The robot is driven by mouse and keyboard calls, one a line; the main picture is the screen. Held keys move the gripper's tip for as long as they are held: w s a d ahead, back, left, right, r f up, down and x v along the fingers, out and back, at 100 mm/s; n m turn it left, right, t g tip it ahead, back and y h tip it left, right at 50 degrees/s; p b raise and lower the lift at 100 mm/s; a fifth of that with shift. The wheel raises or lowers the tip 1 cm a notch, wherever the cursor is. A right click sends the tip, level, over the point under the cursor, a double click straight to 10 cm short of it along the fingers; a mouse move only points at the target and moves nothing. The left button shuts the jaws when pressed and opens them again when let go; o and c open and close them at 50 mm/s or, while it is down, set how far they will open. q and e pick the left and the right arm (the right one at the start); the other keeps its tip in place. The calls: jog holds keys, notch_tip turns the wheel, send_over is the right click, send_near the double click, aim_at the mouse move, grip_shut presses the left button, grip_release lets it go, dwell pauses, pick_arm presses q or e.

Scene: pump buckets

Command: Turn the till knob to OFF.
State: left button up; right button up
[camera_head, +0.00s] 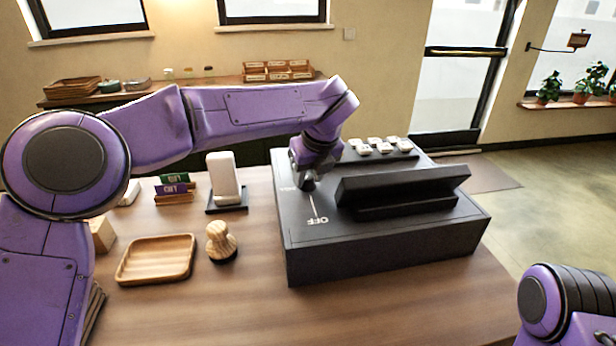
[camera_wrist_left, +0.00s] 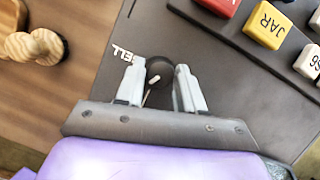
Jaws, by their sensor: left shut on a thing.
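The till (camera_head: 385,245) is a large dark grey box on the wooden counter. Its dark round knob (camera_wrist_left: 159,72) sits between the fingers of my left gripper (camera_wrist_left: 160,67), which is shut on it. A small white pointer mark on the knob shows in the wrist view, between the fingers. White SELL lettering (camera_wrist_left: 122,53) is beside the knob. In the head view my left gripper (camera_head: 307,181) covers most of the knob, and white OFF lettering (camera_head: 318,221) lies nearer the till's front edge, with a thin white line by it. My right gripper is out of view.
A slanted black display (camera_head: 405,186) and several keys (camera_head: 375,147) stand on the till. Left on the counter are a wooden tray (camera_head: 155,259), a wooden stamp (camera_head: 221,241) and a white device on a stand (camera_head: 224,178). A yellow JAR key (camera_wrist_left: 267,24) is near the gripper.

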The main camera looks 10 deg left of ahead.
pick_arm(q)
jog(key=n, duration=0.2)
jog(key=shift+n+g+y, duration=0.3)
jog(key=shift+g+y, duration=0.1)
jog(key=shift+w+d+f+n+g+y, duration=0.1)
jog(key=shift+n+g+y, duration=0.3)
jog(key=shift+n, duration=1.1)
jog(key=shift+p, duration=0.3)
jog(key=o, duration=1)
jog(key=p+v, duration=0.1)
jog(key=v, duration=0.9)
jog(key=shift+w+r+p, duration=0.2)
jog(key=shift+r+p, duration=0.1)
